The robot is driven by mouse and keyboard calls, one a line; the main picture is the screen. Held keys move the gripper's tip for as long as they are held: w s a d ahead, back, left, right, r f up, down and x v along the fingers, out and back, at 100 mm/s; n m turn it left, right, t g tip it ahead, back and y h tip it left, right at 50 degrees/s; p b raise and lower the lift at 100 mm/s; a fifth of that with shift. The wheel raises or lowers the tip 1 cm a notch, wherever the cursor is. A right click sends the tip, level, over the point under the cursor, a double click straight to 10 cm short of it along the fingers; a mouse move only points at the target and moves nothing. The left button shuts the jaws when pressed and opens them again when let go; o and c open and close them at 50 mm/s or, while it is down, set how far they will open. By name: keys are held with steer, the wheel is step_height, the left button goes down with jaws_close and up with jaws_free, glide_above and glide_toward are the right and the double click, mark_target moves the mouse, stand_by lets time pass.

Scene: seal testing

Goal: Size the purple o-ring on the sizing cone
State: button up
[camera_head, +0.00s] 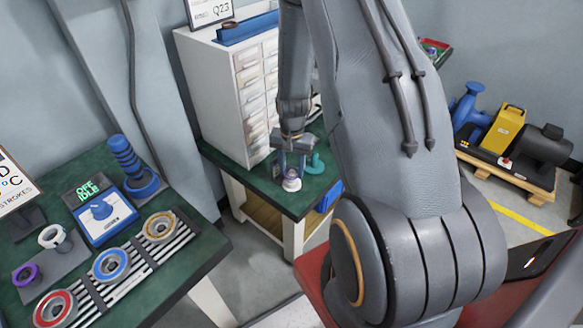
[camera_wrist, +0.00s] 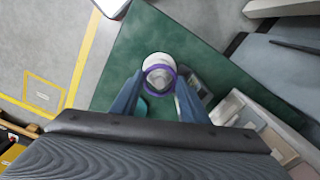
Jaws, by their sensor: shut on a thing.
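The purple o-ring (camera_wrist: 145,77) shows in the wrist view as a band around the white sizing cone (camera_wrist: 158,62), between my fingertips. How firmly it sits on the cone, I cannot tell. In the head view the white cone (camera_head: 291,184) stands on the green-topped table at the back, directly under my gripper (camera_head: 291,172). My gripper points down, its two blue-grey fingers on either side of the ring; it also shows in the wrist view (camera_wrist: 160,78). It is shut on the o-ring. The ring itself is too small to make out in the head view.
A teal piece (camera_head: 315,162) stands close right of the cone. A white drawer cabinet (camera_head: 222,92) rises behind it to the left. The left bench holds a blue tester (camera_head: 104,218), a ribbed blue cylinder (camera_head: 124,158), a rail rack with several rings, and another purple ring (camera_head: 27,275).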

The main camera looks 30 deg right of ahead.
steer(key=shift+f+b, duration=0.65)
steer(key=shift+f, duration=0.65)
steer(key=o, duration=1.1)
step_height(320, 180, up, 9)
steer(key=p, duration=0.6)
